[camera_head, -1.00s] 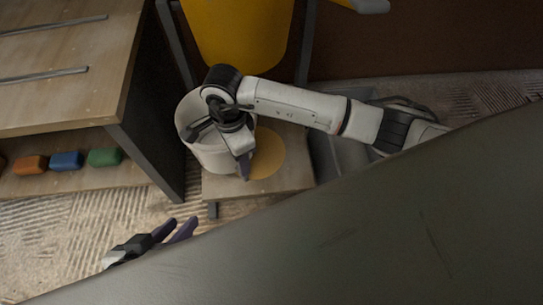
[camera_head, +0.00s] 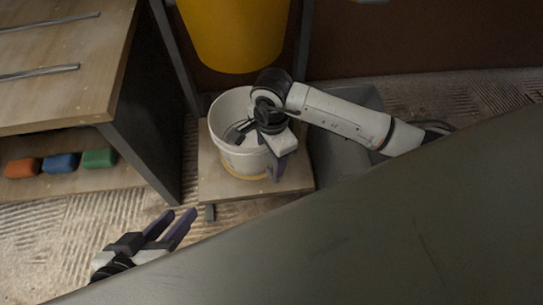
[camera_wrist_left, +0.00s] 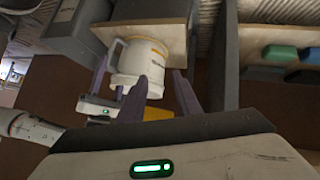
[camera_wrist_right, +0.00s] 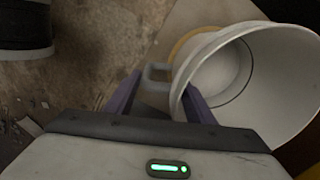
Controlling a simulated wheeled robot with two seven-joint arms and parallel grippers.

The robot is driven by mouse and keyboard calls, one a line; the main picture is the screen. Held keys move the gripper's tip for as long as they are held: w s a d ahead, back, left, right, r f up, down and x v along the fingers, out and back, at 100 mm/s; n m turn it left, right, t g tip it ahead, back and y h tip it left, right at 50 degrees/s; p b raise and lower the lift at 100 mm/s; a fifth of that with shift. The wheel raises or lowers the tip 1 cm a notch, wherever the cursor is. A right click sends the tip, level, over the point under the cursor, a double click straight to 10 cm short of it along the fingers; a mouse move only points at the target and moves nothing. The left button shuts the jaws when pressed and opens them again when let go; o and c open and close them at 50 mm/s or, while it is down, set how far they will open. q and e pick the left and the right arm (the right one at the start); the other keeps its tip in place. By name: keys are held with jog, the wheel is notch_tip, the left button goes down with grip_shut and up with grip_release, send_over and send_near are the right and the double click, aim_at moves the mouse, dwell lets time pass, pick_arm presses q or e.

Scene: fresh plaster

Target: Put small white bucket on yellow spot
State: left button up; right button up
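The small white bucket (camera_head: 231,150) stands upright on a low wooden platform (camera_head: 215,187). It covers much of the yellow spot (camera_head: 237,174), whose edge shows around its base. My right gripper (camera_head: 282,158) is at the bucket's right side. In the right wrist view its fingers (camera_wrist_right: 163,88) are spread apart, with the bucket's handle (camera_wrist_right: 157,74) and near rim between them; the right finger overlaps the bucket's opening. The bucket also shows in the left wrist view (camera_wrist_left: 141,62). My left gripper (camera_head: 170,229) is open and empty, low and in front of the platform.
A wooden shelf unit (camera_head: 62,96) stands at the left, with coloured blocks (camera_head: 60,163) on its lower board. A large yellow container (camera_head: 236,35) is behind the platform. A grey box (camera_head: 340,150) is at the right.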

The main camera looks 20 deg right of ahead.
jog(key=o, duration=0.3)
